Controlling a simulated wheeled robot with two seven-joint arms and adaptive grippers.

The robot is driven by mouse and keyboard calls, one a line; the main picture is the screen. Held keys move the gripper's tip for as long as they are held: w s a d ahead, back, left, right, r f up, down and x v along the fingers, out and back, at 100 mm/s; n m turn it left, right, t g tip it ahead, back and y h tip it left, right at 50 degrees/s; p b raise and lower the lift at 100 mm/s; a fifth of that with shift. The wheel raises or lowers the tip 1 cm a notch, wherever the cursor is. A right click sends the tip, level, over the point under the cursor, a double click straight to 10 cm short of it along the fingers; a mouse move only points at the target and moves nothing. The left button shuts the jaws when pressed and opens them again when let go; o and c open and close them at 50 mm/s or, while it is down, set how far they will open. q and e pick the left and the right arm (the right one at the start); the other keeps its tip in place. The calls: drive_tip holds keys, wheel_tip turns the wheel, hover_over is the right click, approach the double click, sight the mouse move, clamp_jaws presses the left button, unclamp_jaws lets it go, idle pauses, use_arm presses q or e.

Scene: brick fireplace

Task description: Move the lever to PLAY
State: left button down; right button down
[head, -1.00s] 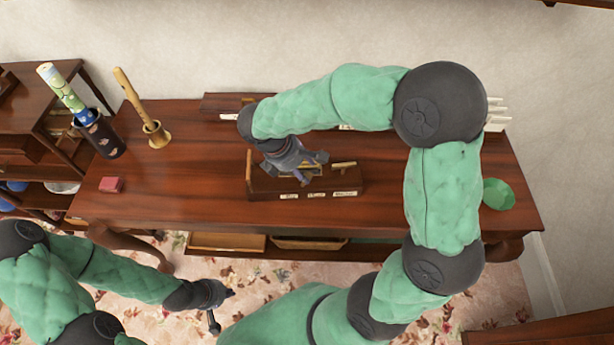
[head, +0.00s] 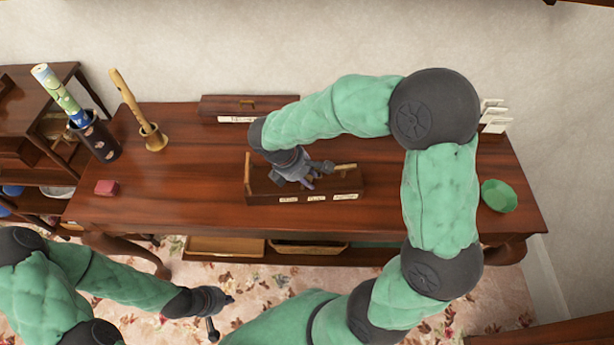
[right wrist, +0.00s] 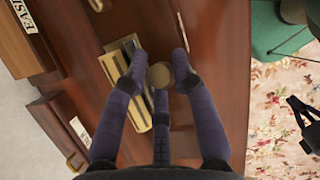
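The lever box (head: 262,195) is a long dark wooden box on the table, with small white labels along its front edge; I cannot read them. A pale slotted plate (right wrist: 117,62) shows on it in the right wrist view. A round tan knob (right wrist: 160,75), seemingly the lever's, shows between my right fingertips. My right gripper (head: 322,176) is over the box's middle, its fingers apart on either side of the knob; contact is unclear. The right wrist view also shows this gripper (right wrist: 161,55). My left gripper (head: 222,314) hangs open and empty over the carpet, before the table.
A second wooden box (head: 222,104) with a white label lies behind. A dark vase (head: 101,141), a brass cup (head: 154,138) and a red block (head: 107,187) stand at the left. A green bowl (head: 498,195) and a white rack (head: 494,116) are at the right.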

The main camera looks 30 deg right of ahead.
sight(300, 193)
drive_tip(key=shift+s+d+y+p, duration=0.2)
drive_tip(key=shift+d+y+p, duration=0.1)
drive_tip(key=shift+y, duration=0.2)
drive_tip(key=shift+f+t, duration=0.15)
drive_tip(key=shift+t, duration=0.15)
drive_tip(key=c, duration=1.1)
unclamp_jaws()
drive_tip(key=v, duration=1.2)
drive_tip(key=shift+d, duration=0.25)
